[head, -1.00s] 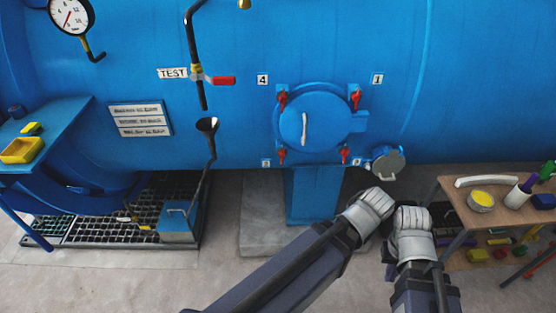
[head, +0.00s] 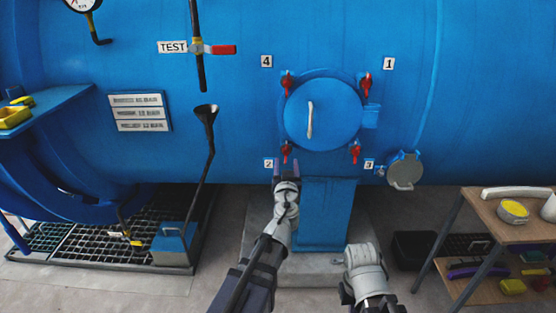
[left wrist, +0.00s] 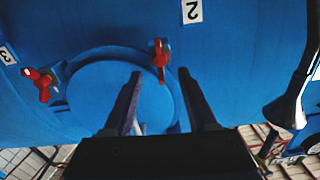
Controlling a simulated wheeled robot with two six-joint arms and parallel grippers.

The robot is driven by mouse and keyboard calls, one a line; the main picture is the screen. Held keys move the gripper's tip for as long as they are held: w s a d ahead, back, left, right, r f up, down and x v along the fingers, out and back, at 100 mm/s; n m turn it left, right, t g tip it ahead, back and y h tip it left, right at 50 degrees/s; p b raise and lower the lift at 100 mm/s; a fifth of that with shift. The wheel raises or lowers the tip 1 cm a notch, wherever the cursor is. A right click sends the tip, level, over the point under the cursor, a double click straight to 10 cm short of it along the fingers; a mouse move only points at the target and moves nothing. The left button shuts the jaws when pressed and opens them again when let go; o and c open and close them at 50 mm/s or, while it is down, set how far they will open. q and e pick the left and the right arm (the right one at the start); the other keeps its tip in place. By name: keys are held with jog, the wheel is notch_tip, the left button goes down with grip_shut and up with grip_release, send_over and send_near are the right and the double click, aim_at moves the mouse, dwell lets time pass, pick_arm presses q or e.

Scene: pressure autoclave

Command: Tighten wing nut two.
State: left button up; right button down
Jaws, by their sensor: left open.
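Wing nut two (head: 286,152) is red and sits at the lower left of the round blue door (head: 323,115), by the label 2 (head: 269,163). In the left wrist view, wing nut two (left wrist: 160,58) shows just beyond and between my fingertips. My left gripper (head: 286,168) is open and empty, just below the nut in the head view. Its two dark fingers also show in the left wrist view (left wrist: 160,76), pointing at the nut with a gap visible. My right arm shows at lower right in the head view; its jaws cannot be made out.
Three other red wing nuts surround the door, including nut three (head: 355,153). A grey round cover (head: 405,171) hangs right of the door. A funnel pipe (head: 207,130) stands to the left. A blue pedestal (head: 325,215) is below. A wooden table (head: 480,215) stands at right.

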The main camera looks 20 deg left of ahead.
aim_at(286, 151)
pick_arm(q)
jog(key=shift+w, duration=0.1)
jog(key=x, duration=0.7)
jog(key=shift+w+a, duration=0.1)
jog(key=shift+w, duration=0.25)
grip_shut()
